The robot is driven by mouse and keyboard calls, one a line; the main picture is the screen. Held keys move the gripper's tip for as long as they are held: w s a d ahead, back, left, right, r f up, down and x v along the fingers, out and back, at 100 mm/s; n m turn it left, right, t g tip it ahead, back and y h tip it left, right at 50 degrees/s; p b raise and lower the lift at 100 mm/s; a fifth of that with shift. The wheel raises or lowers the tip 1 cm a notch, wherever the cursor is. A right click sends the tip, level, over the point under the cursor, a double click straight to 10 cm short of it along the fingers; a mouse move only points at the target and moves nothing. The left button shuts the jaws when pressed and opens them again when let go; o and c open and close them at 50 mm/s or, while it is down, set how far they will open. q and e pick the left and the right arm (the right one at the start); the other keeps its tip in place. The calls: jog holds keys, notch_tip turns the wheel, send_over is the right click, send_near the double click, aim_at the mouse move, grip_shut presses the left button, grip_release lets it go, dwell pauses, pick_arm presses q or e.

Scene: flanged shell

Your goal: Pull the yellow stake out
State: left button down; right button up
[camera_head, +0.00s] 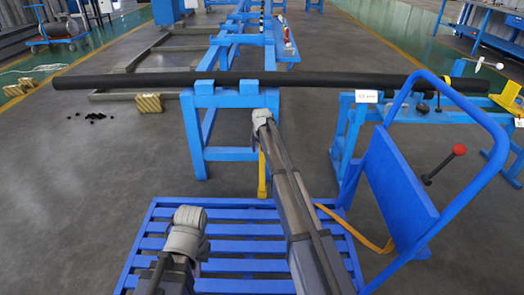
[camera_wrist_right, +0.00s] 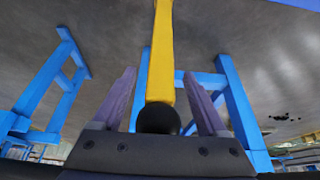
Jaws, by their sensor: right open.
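The yellow stake (camera_head: 262,177) shows as a narrow upright bar below the end of my right arm, in front of a blue stand. In the right wrist view the stake (camera_wrist_right: 161,50) runs from the top edge down to a dark round end (camera_wrist_right: 158,118) near my palm. My right gripper (camera_wrist_right: 158,78) is open, with one finger on each side of the stake and visible gaps. In the head view the right arm's wrist hides the stake's upper part. My left arm's end (camera_head: 185,235) is over the blue slatted platform; its fingers cannot be made out.
A long black bar (camera_head: 150,80) lies across the blue stand (camera_head: 225,100) and reaches over the right-hand blue frame (camera_head: 345,135). A blue cart handle (camera_head: 490,130) and a red-knobbed lever (camera_head: 458,150) stand at right. An orange strap (camera_head: 355,230) trails there. Floor at left is mostly clear.

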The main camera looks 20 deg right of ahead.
pick_arm(q)
jog(key=shift+f, duration=0.5)
pick_arm(e)
jog(key=shift+w+d+f, duration=0.1)
jog(key=shift+w+f, duration=0.1)
jog(key=shift+f, duration=0.25)
jog(key=shift+c, duration=0.3)
grip_shut()
pick_arm(q)
jog(key=shift+r, duration=0.15)
pick_arm(e)
jog(key=shift+r, duration=0.1)
